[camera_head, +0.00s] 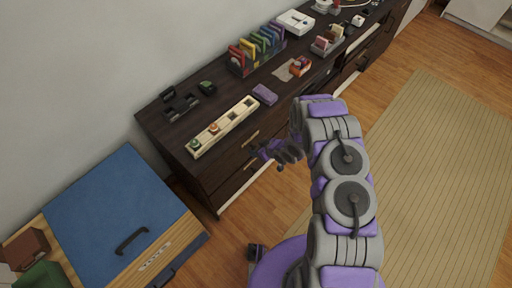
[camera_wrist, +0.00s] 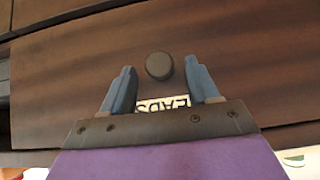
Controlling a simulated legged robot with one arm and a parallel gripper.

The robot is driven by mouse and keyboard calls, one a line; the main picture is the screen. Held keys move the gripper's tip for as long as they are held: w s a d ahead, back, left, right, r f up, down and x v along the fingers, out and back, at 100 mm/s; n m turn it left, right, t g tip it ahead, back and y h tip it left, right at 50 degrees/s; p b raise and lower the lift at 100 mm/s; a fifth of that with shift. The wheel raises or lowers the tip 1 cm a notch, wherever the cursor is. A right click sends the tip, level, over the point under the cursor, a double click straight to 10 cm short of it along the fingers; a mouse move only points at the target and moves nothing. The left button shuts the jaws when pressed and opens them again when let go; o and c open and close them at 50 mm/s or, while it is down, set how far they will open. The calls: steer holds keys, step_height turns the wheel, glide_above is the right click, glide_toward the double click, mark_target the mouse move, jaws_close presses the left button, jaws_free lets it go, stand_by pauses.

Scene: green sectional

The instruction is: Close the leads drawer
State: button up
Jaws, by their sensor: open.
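The leads drawer front (camera_wrist: 70,75) is dark brown wood and fills most of the wrist view. It has a round dark knob (camera_wrist: 159,66) and a white label (camera_wrist: 165,104) that reads upside down, partly hidden by my gripper. My gripper (camera_wrist: 161,82) is open, with its two blue-grey fingers on either side of the knob and label. Contact with the drawer cannot be told. In the head view, my gripper (camera_head: 272,153) is by the front of the dark dresser (camera_head: 150,122), near its left end. How far the drawer stands out is unclear.
On the dresser top are a wooden tray (camera_head: 222,127), a purple block (camera_head: 265,95) and a rack of coloured upright items (camera_head: 257,48). A blue-lidded wooden box (camera_head: 120,205) stands at left. Bare floor and a striped rug (camera_head: 430,170) lie to the right.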

steer(key=p+v, duration=0.3)
steer(key=v, duration=1.2)
steer(key=shift+d+r, duration=0.15)
steer(key=shift+r, duration=0.05)
steer(key=w+d+r+m+h, duration=0.25)
steer(key=d+r+h, duration=0.45)
steer(key=d+r, duration=0.85)
steer(key=s+d+r+m+g+h, duration=0.25)
steer(key=s+r, duration=0.25)
steer(key=r, duration=0.3)
steer(key=s+a+r+m+g, duration=0.1)
steer(key=s+r, duration=0.4)
steer(key=s, duration=0.5)
steer(key=s+a+r+m+g+y, duration=0.1)
steer(key=s+a+r, duration=0.3)
steer(key=s, duration=0.7)
steer(key=s+a+r+m+g+y, duration=0.1)
steer(key=s+a+r+m+g, duration=0.2)
steer(key=s+r, duration=0.3)
steer(key=s, duration=0.5)
steer(key=shift+r, duration=0.3)
steer(key=shift+a+y, duration=0.15)
steer(key=shift+y, duration=0.1)
